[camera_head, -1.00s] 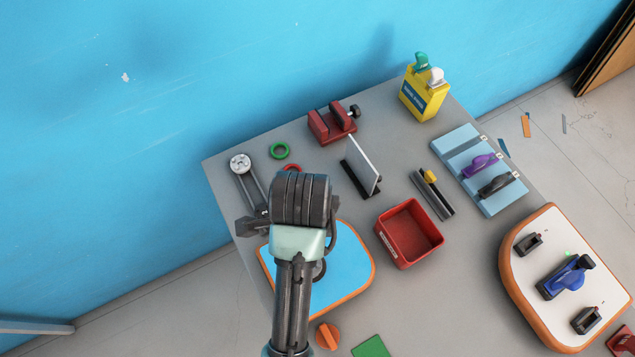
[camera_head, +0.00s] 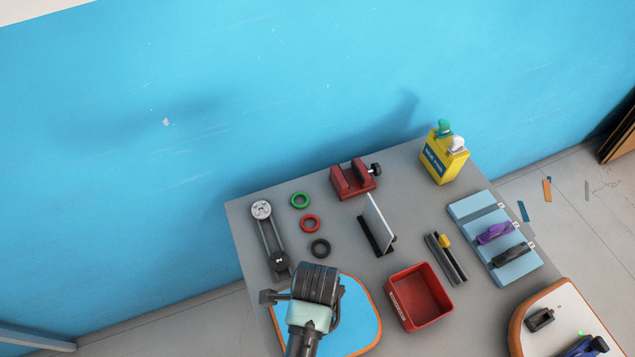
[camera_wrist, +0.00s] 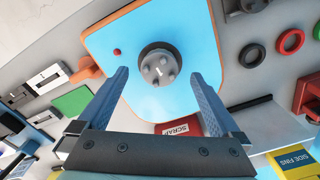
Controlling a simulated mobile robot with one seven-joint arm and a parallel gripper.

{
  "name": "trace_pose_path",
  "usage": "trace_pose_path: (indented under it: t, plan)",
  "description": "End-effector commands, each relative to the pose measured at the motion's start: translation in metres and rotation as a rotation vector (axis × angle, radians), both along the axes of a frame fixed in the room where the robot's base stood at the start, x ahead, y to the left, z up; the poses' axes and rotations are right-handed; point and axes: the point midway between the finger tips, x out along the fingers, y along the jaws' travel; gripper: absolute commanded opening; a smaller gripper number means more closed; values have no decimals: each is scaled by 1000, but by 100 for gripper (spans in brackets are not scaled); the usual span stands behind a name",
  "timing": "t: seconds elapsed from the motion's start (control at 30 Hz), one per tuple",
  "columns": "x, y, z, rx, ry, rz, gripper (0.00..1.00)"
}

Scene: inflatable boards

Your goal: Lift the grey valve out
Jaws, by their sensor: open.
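The grey valve (camera_wrist: 158,68) is a round lobed plug in a dark collar, seated in the blue board with an orange rim (camera_wrist: 205,45). In the head view the board (camera_head: 362,316) lies at the table's near left, and my arm hides the valve there. My gripper (camera_wrist: 160,76) is open and empty. In the wrist view its two fingers show to the left and right of the valve, pointing toward the board. I cannot tell the gap between the fingertips and the board. The fingers are hidden in the head view.
A red scrap bin (camera_head: 396,309) stands right of the board. Black (camera_head: 320,248), red (camera_head: 310,223) and green (camera_head: 299,200) rings lie behind it, beside a pulley device (camera_head: 262,211). An upright plate (camera_head: 378,222), red vise (camera_head: 352,181) and yellow box (camera_head: 443,164) stand farther back.

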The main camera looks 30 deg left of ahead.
Motion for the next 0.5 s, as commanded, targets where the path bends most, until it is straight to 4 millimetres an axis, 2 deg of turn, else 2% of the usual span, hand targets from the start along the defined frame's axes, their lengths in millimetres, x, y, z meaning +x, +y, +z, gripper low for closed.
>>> trace_pose_path:
  t: [0.2, 0.5]
  plan:
    - [-2, -1, -24, 0, 1, 0, 100]
    - [-1, -1, -29, 1, -2, 0, 100]
